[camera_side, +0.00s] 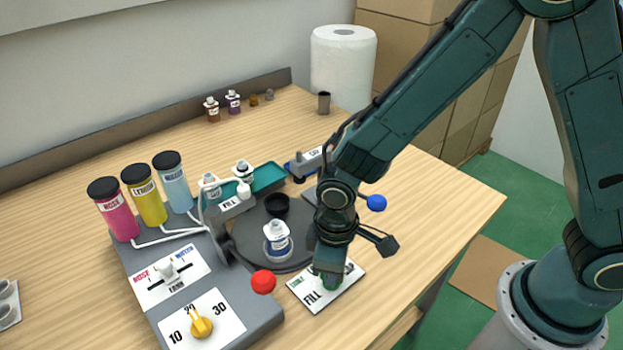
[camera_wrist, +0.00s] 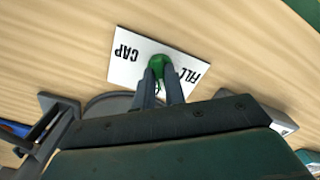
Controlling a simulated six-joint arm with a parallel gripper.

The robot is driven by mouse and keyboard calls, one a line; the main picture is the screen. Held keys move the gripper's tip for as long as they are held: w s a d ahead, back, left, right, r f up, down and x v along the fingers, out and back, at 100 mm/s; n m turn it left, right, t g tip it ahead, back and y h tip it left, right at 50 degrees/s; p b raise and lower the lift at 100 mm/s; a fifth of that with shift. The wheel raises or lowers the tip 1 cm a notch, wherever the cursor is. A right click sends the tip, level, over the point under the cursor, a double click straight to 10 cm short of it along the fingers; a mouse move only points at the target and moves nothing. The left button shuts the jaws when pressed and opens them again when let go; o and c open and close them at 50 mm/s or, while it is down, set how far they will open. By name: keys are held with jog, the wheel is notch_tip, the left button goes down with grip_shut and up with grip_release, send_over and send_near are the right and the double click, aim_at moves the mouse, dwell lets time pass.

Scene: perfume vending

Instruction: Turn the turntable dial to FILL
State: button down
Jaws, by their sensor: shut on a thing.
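The turntable dial is a green knob (camera_side: 331,283) on a white card (camera_side: 312,296) marked FILL, with a second small label partly hidden. In the wrist view the green knob (camera_wrist: 158,66) sits on the card (camera_wrist: 125,72) between the words CAP and FILL. My gripper (camera_wrist: 160,78) points down at the dial and its fingers are shut on the knob; in the side view my gripper (camera_side: 331,268) hides part of it. The dark round turntable (camera_side: 245,240) lies beside the card and carries a bottle (camera_side: 277,242) with a white label and a dark cup (camera_side: 277,204).
A grey machine (camera_side: 255,318) with a yellow dial (camera_side: 200,325), a white slider (camera_side: 166,268) and three coloured bottles (camera_side: 150,205) stands at left. A red ball-ended lever (camera_side: 263,281) is close to the card. A blue ball (camera_side: 375,203) is near my wrist. Table right of the card is clear.

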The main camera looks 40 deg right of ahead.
jog(key=n, duration=0.5)
jog(key=shift+n, duration=0.3)
jog(key=n, duration=0.5)
jog(key=shift+n, duration=0.3)
jog(key=c, duration=1.5)
grip_release()
jog(key=shift+o, duration=0.2)
jog(key=shift+r, duration=0.2)
notch_tip(320, 180, up, 14)
jog(key=shift+f, duration=0.2)
